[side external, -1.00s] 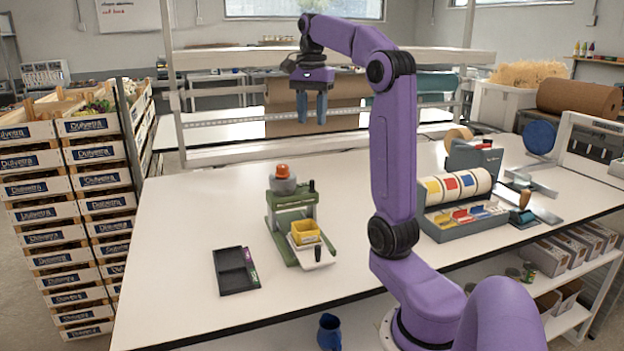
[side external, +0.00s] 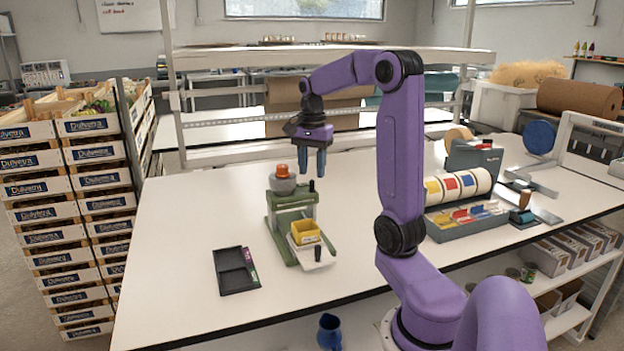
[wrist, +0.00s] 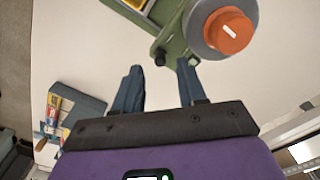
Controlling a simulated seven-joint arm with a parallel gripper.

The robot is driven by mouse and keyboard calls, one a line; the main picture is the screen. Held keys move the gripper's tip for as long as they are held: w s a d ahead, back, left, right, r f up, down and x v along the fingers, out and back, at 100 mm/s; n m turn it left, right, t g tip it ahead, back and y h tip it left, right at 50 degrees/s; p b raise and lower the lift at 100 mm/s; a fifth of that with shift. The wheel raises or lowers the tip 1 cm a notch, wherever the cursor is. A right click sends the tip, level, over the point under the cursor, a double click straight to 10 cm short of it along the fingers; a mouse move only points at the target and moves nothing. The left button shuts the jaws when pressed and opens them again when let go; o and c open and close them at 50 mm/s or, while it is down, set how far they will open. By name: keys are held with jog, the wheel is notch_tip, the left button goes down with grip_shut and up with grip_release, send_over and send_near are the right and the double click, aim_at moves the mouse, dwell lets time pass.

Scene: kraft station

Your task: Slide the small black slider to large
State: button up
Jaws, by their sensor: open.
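The green machine (side external: 283,222) stands on the white table, with an orange dial (side external: 282,169) on its grey round top. A small black knob (side external: 312,186) stands at its upper right side, and a second black knob (side external: 318,253) is at its front. I cannot tell which is the slider or read any size marks. My gripper (side external: 312,170) is open and empty, above the upper knob, fingers pointing down. In the wrist view, a black knob (wrist: 160,58) shows between and beyond my fingertips (wrist: 160,68), beside the green body (wrist: 172,38) and the orange dial (wrist: 228,30).
A yellow bin (side external: 305,232) sits at the machine's front. A black tray (side external: 236,270) lies to its left. A grey label dispenser (side external: 462,215) with coloured rolls stands at the right, also in the wrist view (wrist: 72,108).

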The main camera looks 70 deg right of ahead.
aim_at(307, 187)
jog(key=shift+f, duration=1.85)
grip_shut()
jog(key=shift+w+d+r, duration=0.1)
jog(key=shift+w+d, duration=1.1)
jog(key=shift+w, duration=0.1)
grip_release()
notch_tip(307, 187, up, 17)
jog(key=shift+r, duration=0.15)
